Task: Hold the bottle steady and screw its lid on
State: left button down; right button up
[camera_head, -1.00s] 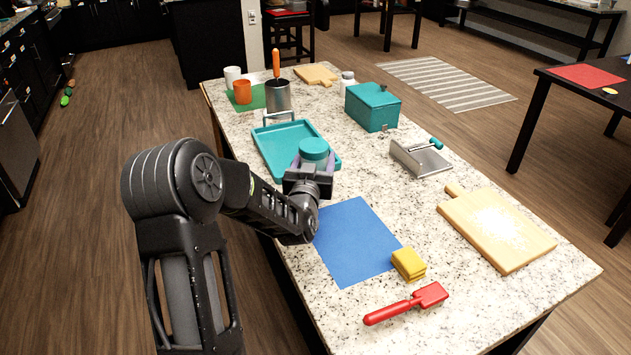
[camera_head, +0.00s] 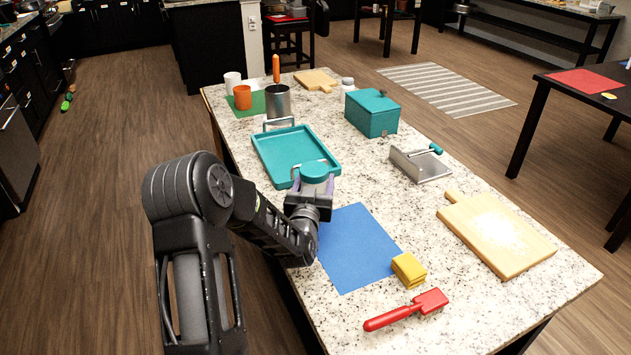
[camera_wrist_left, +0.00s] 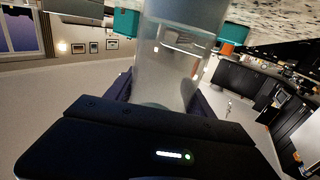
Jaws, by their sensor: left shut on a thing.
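My left gripper (camera_head: 311,190) is shut on a clear bottle with a round teal top (camera_head: 314,171), by the near end of the teal tray. The clear bottle body (camera_wrist_left: 178,62) shows between the finger pads in the left wrist view, with its far end cut off by the frame. The head view shows the teal top above the fingers; my gripper hides most of the body there. I cannot tell whether the teal top is a separate lid or how tightly it sits. My right gripper is not in view.
The teal tray (camera_head: 263,157) lies just behind the bottle. A blue mat (camera_head: 357,250), yellow sponge (camera_head: 409,269) and red brush (camera_head: 407,309) are in front. A teal box (camera_head: 371,116), metal dustpan-like piece (camera_head: 420,167) and cutting board (camera_head: 497,234) stand right. Speckled counter between them is free.

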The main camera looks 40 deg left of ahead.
pick_arm(q)
jog(key=shift+f, duration=0.15)
jog(key=shift+c, duration=1.8)
grip_release()
jog(key=shift+s+d, duration=0.15)
jog(key=shift+s, duration=0.1)
jog(key=b+v, duration=0.1)
jog(key=v, duration=1)
jog(key=shift+s+r, duration=0.2)
jog(key=shift+r, duration=0.05)
